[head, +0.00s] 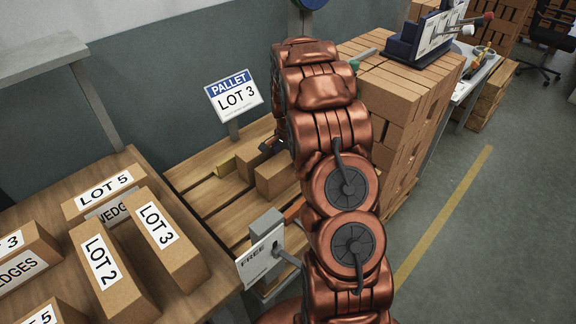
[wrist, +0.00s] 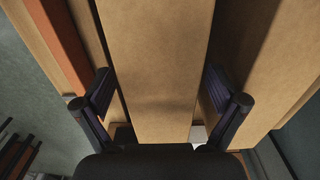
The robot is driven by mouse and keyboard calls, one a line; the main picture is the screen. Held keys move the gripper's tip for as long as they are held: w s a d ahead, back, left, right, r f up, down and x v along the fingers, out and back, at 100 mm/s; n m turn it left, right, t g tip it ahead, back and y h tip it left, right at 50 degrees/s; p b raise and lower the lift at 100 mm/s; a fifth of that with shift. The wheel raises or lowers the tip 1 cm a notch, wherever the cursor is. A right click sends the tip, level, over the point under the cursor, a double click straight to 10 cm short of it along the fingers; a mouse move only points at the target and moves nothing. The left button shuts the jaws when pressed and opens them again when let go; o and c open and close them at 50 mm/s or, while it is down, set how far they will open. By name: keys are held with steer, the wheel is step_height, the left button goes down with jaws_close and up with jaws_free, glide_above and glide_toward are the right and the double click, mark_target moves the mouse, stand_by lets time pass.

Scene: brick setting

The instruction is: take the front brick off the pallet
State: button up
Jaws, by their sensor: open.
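The pallet (head: 200,205) of wooden slats lies left of my arm in the head view, under a "PALLET LOT 3" sign (head: 234,97). Plain tan bricks stand on it: a nearer one (head: 272,182) partly covered by my arm, and one behind it (head: 246,160). In the wrist view my gripper (wrist: 159,88) is open, one finger on each side of a long tan brick (wrist: 158,50). A dark gap shows between the brick and the right finger; contact on the left is unclear. In the head view my arm hides most of the gripper.
A "FREE" sign (head: 260,262) stands at the pallet's near side. A tall brick stack (head: 385,110) rises behind my arm. Open floor (head: 465,240) lies right.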

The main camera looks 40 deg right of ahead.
steer(key=shift+f, duration=0.7)
jaws_close()
stand_by(0.3)
steer(key=shift+w+r, duration=0.1)
